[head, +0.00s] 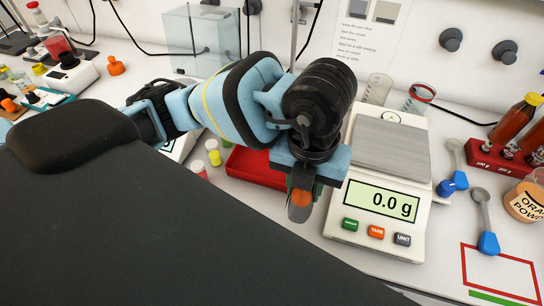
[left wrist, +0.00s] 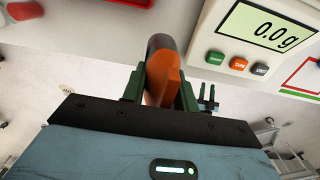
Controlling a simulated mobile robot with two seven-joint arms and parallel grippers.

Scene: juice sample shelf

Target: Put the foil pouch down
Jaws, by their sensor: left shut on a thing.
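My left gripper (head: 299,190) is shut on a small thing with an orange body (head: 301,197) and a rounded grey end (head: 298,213). In the left wrist view this orange and grey thing (left wrist: 163,80) sticks out between the two dark green fingers (left wrist: 160,92). It hangs over the white bench, just left of the scale and beside the red tray. I cannot make out a foil pouch as such in either view.
The scale (head: 392,160) reads 0.0 g and its plate looks empty. A red tray (head: 258,168) lies behind my left gripper. Blue-handled scoops (head: 487,240), a red tube rack (head: 490,158) and an orange powder jar (head: 527,198) stand right. Bare bench (head: 318,232) shows before the scale.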

